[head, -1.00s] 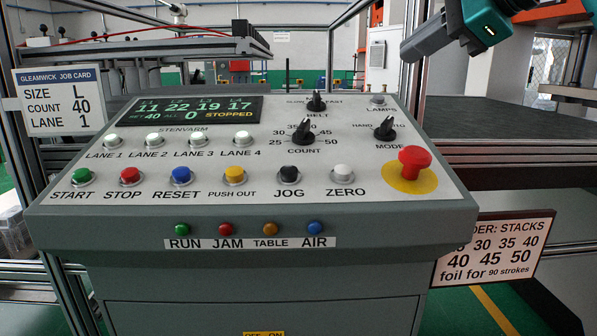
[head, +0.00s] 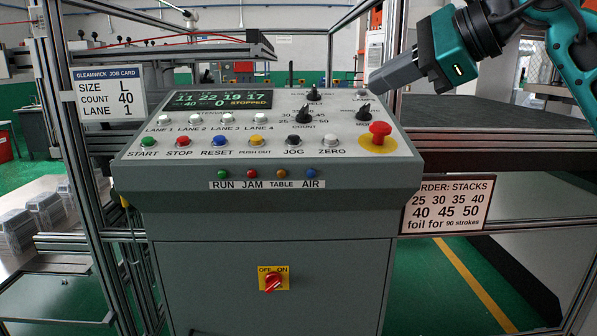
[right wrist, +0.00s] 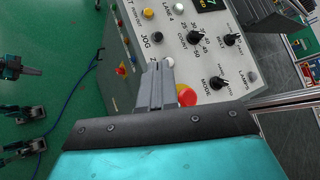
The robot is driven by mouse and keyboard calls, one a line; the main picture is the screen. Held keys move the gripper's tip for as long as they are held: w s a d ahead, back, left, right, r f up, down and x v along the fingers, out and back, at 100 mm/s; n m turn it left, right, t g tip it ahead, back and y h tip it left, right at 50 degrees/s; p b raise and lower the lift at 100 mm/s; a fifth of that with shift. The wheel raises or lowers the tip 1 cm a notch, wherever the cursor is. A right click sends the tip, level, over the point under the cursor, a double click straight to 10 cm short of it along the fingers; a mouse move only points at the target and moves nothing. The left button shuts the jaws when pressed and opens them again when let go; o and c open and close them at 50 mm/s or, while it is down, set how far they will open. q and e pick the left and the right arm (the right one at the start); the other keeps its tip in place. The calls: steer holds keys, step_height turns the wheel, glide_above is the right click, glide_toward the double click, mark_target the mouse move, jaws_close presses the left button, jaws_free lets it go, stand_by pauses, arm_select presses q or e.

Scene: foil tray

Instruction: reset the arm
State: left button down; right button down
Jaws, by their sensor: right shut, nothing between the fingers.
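My right gripper (head: 374,87) hangs at the upper right of the head view, in front of and over the back right part of the control panel (head: 205,164). Its grey fingers are shut and empty. They also show in the right wrist view (right wrist: 158,64), pointing towards the panel, with the red mushroom button (right wrist: 187,93) appearing beside them. In the head view this red button (head: 380,131) stands clear below the gripper. The fingers seem apart from the panel. The gripper hides part of the panel's back right edge. My left gripper does not show in the head view.
The panel has a screen (head: 222,100), knobs and coloured buttons. A red rotary switch (head: 271,283) sits on the cabinet front. A job card (head: 109,96) is at left and an order sign (head: 446,206) at right. Metal frame posts (head: 64,130) flank the console.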

steer(key=s+a+f+m+g+y, duration=0.35)
steer(key=a+f+m+y, duration=0.5)
steer(key=f, duration=0.45)
steer(key=s+d+f+m+t+h, duration=0.1)
steer(key=d+f+m+t+h, duration=0.3)
steer(key=f+m, duration=0.7)
steer(key=s+d+f+m+t+h, duration=0.1)
steer(key=d+f+m+t+h, duration=0.3)
steer(key=f+m, duration=0.65)
steer(key=s+d+f+m+t+h, duration=0.1)
steer(key=d+f+m+t+h, duration=0.3)
steer(key=f+m, duration=0.65)
steer(key=s+d+f+m+g+h, duration=0.2)
steer(key=s+f+m+g+h, duration=0.2)
steer(key=s+f+m, duration=0.7)
steer(key=s+f+g, duration=0.1)
steer(key=s+f, duration=0.2)
steer(key=s, duration=0.1)
steer(key=shift+s+f+m+g, duration=0.25)
steer(key=shift+s+m+g, duration=0.05)
steer(key=shift+m+g, duration=0.05)
steer(key=c, duration=1.8)
jaws_free()
steer(key=shift+c, duration=0.2)
